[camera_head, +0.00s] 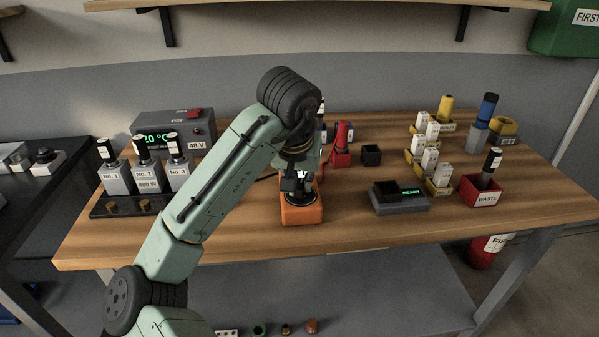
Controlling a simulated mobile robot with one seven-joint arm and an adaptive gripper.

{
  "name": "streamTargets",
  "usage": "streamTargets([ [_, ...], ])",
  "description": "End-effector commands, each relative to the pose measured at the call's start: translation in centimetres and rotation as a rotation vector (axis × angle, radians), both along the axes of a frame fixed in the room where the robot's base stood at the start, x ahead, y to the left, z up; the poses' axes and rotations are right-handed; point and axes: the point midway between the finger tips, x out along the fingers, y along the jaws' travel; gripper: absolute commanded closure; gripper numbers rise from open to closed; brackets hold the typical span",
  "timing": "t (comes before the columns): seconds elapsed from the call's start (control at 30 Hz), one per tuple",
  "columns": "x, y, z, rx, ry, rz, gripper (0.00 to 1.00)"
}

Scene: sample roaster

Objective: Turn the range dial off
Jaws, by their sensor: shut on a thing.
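An orange device (302,216) stands near the front edge of the wooden table, with a round dark face with a pale ring on its top. This face seems to carry the range dial; its knob is mostly hidden by my gripper and its setting cannot be read. My gripper (298,191) points down over the dark face, shut, with its fingertips at the dial. My arm crosses the view from the lower left and covers the back of the device.
To the left stand several labelled modules (118,180) before a grey supply (175,132) with a green display. To the right are a dark box (402,205) with a green readout, a red waste bin (481,197) and yellow bins (441,189).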

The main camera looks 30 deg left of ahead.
Motion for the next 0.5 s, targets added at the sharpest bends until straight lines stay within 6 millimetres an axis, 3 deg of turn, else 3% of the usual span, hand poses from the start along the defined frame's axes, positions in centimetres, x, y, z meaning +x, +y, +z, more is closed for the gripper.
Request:
streamTargets([
  [0.5,0.14,-0.16,0.10,0.006,0.000,0.490,1.00],
])
